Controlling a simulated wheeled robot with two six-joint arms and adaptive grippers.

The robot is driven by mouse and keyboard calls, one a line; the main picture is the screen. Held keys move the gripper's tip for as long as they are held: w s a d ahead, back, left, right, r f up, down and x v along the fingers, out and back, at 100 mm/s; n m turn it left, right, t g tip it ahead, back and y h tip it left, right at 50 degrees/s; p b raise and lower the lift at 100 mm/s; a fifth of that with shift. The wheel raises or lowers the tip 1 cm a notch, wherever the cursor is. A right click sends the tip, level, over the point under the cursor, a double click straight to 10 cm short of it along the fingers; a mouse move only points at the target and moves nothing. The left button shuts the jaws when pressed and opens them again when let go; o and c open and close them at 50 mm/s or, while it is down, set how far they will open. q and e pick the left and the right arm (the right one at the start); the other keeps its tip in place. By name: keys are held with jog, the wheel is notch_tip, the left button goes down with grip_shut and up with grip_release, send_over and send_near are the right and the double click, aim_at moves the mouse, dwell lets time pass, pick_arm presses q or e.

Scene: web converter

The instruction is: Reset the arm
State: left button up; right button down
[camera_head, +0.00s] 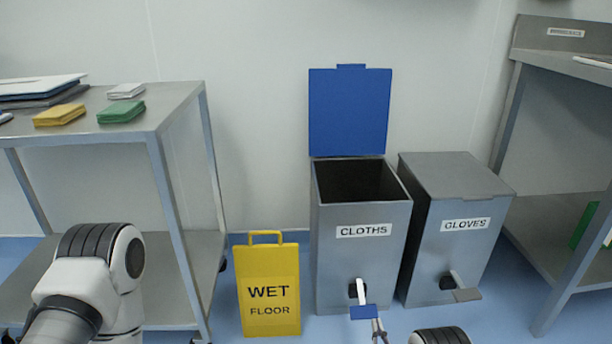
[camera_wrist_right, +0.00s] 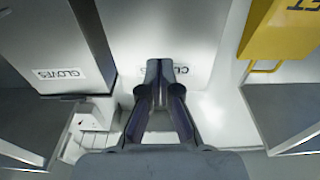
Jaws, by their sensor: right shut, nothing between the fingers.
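My right gripper (camera_head: 379,328) shows at the bottom of the head view, just below the blue pedal (camera_head: 364,312) of the CLOTHS bin (camera_head: 340,270). I cannot tell whether it touches the pedal. In the right wrist view the fingers of the right gripper (camera_wrist_right: 160,68) meet at the tips with nothing between them, in front of the CLOTHS bin's labelled face (camera_wrist_right: 205,65). The CLOTHS bin's blue lid (camera_head: 348,112) stands upright and open. My left arm shows at the lower left of the head view, and its gripper is out of view.
The GLOVES bin (camera_head: 455,255) stands closed to the right, with a grey pedal (camera_head: 466,295). A yellow wet floor sign (camera_head: 268,270) stands left of the CLOTHS bin. A steel table (camera_head: 165,105) with folded cloths is at left; another steel bench (camera_head: 565,60) is at right.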

notch_tip(320, 180, up, 8)
jog(key=w+d+g+p, duration=0.1)
jog(key=d+g, duration=0.1)
jog(key=d, duration=0.1)
jog(key=s+f+g+p, duration=0.15)
jog(key=s+g, duration=0.65)
jog(key=s, duration=1.2)
jog(key=s+f+g, duration=0.2)
jog(key=s+g, duration=0.7)
jog(key=s, duration=1)
notch_tip(320, 180, up, 38)
jog(key=s+p, duration=0.1)
jog(key=p, duration=3.6)
jog(key=shift+s+d+m+h+p, duration=0.2)
jog(key=shift+s+m+h+p, duration=0.1)
jog(key=shift+m, duration=0.1)
jog(key=shift+r, duration=0.1)
